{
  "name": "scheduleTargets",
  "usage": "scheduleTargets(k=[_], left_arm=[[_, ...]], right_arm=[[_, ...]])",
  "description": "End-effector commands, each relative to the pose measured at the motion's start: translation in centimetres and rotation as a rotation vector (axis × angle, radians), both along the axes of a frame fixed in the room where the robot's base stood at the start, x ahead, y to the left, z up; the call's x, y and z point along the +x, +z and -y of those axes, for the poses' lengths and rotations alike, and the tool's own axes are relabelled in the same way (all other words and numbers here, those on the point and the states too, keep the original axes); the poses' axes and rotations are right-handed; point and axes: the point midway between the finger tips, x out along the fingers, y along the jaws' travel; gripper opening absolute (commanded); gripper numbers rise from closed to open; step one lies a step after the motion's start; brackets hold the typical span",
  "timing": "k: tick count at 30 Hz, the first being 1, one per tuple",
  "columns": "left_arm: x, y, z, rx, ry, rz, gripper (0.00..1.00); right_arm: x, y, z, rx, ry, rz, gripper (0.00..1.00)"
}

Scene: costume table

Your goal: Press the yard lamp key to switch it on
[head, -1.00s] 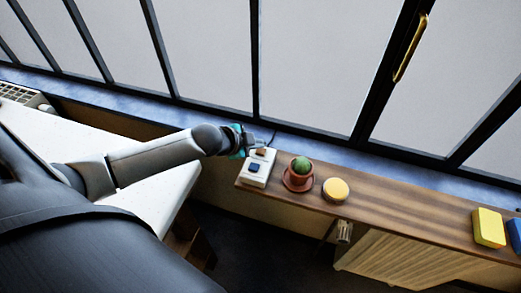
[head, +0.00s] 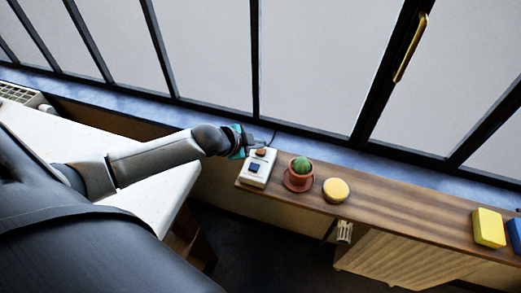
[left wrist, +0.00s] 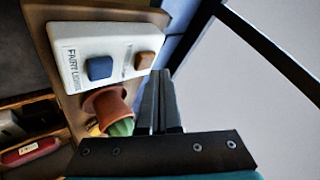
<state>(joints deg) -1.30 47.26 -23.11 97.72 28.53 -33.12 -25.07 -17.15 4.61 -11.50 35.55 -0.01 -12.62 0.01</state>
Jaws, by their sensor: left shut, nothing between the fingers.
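A white switch box (head: 263,178) lies at the left end of the wooden shelf. It has a blue key (head: 254,168) and a brown key (head: 261,153). In the left wrist view the box (left wrist: 71,50) shows the blue key (left wrist: 99,68) beside the words "FAIRY LIGHTS". The label by the brown key (left wrist: 144,61) is too small to read. My left gripper (head: 256,145) is shut and empty at the brown key's end of the box. In the left wrist view its fingertips (left wrist: 160,74) appear just beside that key; I cannot tell whether they touch. My right gripper is not in view.
A potted cactus (head: 301,167) stands right of the box, with a round yellow-topped item (head: 336,189) beyond it. A yellow block (head: 488,228) and a blue block (head: 515,234) are at the far right. The window runs behind the wooden shelf (head: 405,208).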

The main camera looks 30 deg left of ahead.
Motion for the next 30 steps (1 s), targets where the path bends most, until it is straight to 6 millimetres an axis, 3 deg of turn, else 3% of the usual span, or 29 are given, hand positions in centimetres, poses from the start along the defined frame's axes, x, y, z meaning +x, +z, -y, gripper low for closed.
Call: scheduleTargets(k=[30], left_arm=[[0.01, -0.92, 0.01, 0.000, 0.000, 0.000, 0.00]], right_arm=[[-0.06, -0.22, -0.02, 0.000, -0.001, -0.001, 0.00]])
